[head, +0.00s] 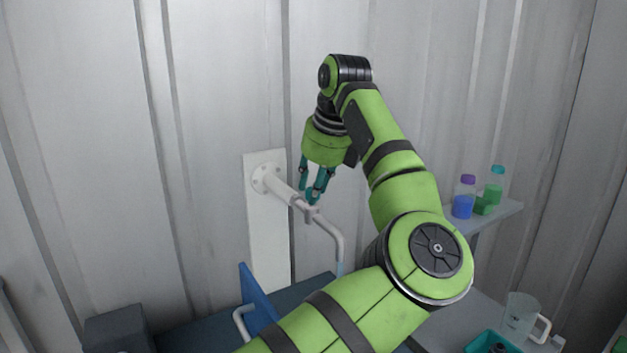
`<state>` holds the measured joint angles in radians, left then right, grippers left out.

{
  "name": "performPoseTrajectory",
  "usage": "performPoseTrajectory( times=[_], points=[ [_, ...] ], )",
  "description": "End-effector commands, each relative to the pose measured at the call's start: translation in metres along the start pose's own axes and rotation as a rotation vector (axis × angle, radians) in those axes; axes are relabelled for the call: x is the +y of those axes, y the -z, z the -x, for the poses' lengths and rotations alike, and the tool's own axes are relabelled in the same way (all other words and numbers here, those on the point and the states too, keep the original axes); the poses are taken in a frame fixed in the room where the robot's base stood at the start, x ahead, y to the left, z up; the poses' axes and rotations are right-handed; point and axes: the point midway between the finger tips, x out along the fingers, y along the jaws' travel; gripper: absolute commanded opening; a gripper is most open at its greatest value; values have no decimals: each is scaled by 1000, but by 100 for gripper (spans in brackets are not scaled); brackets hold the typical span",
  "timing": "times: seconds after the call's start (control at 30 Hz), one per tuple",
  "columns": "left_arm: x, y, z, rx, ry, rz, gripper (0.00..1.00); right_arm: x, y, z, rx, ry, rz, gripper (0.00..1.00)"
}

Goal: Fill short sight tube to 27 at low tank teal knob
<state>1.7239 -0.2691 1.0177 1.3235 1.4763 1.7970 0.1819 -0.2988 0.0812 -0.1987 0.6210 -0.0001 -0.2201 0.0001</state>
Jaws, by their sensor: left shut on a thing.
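A white tap (285,190) sticks out from a pale plate on the corrugated wall, and its spout (338,240) curves to the right and down. A small teal knob (313,197) sits on top of the tap. My left gripper (316,189) comes down on it from above, with its fingers shut on the knob; the fingers partly hide it. A short pale-blue length shows below the spout end; I cannot tell whether it is liquid or a tube. No sight tube or scale reading can be made out. My right gripper is not in view.
A blue upright panel (258,296) stands below the tap beside a pale curved handle (242,322). At right, a shelf (507,209) holds bottles with blue (463,204) and green (493,190) contents. A clear jug (519,318) and teal tray (484,340) are lower right. My arm hides the middle.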

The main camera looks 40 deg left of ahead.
Motion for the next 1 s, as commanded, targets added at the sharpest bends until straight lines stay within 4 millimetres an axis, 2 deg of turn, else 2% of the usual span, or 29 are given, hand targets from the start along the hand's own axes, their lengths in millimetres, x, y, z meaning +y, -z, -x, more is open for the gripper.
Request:
performPoseTrajectory(
  times=[0.3,0.8,0.83,0.87,1.0],
  points=[
    [-1,-2,1,-7,-36,98,0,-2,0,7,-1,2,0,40],
    [0,-3,1,-8,-42,114,0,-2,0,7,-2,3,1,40],
    [0,-3,1,-8,-42,114,39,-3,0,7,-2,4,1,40],
    [0,-3,1,-8,-42,114,51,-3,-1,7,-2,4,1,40],
    [0,-2,0,-5,-43,113,52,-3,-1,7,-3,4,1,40]
  ],
)
